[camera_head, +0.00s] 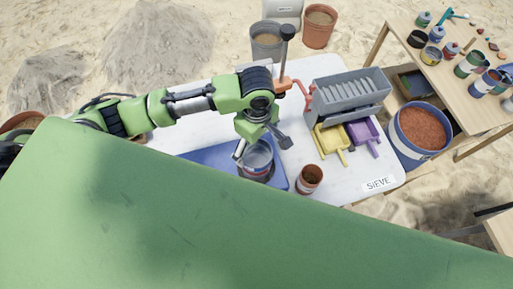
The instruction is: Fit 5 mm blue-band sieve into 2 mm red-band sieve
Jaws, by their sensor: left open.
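A round metal sieve stack (257,162) stands on the blue mat (208,157) on the white table. Its upper part looks grey-blue, and a reddish band shows low on its side. I cannot clearly tell the blue-band sieve from the red-band sieve, or how well they are seated. My left gripper (262,148) is open above the stack, with one finger at its left rim and the other to its right. Part of the rim is hidden by the gripper. My right gripper is not in view.
A brown pot (310,179) stands just right of the mat. A blue tub (397,143) of reddish soil stands right of the table. A large green surface hides the foreground.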

